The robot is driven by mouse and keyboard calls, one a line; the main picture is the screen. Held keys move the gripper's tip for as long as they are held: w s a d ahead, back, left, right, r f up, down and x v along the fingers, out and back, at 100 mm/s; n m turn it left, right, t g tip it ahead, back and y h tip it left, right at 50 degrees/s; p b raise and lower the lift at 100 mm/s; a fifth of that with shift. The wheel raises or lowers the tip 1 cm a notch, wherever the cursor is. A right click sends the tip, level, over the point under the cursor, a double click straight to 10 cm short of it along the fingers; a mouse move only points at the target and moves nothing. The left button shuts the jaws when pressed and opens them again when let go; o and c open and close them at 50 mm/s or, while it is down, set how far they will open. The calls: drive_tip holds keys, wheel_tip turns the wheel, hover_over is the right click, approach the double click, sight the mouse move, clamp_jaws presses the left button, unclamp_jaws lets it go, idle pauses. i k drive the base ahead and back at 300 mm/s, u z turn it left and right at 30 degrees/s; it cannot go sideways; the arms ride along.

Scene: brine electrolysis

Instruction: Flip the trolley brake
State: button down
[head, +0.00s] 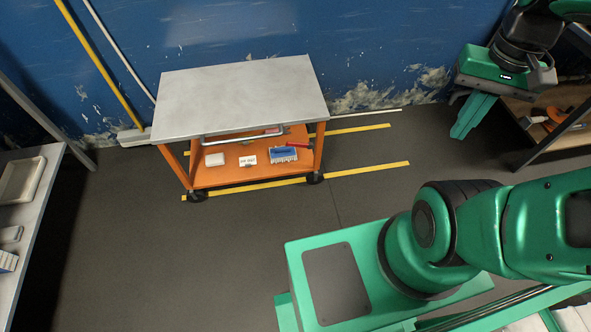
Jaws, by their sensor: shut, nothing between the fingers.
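The trolley (240,95) stands against the blue wall, left of the picture's middle. It has a grey metal top, an orange frame and dark wheels, and a front wheel (315,178) shows at its right corner. I cannot make out the brake for certain at this size. My gripper (468,122) is at the upper right, pointing down, shut and empty. It is well to the right of the trolley and touches nothing that I can see.
The trolley's orange lower shelf (225,176) holds small white items and a blue-and-white item (284,154). Yellow floor lines (370,169) run beside it. A bench (38,215) is at the left, a shelf unit (545,137) at the right. The middle floor is clear.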

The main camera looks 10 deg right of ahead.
sight(309, 145)
drive_tip(key=k, duration=1.2)
drive_tip(key=z, duration=0.55)
drive_tip(key=i, duration=1.5)
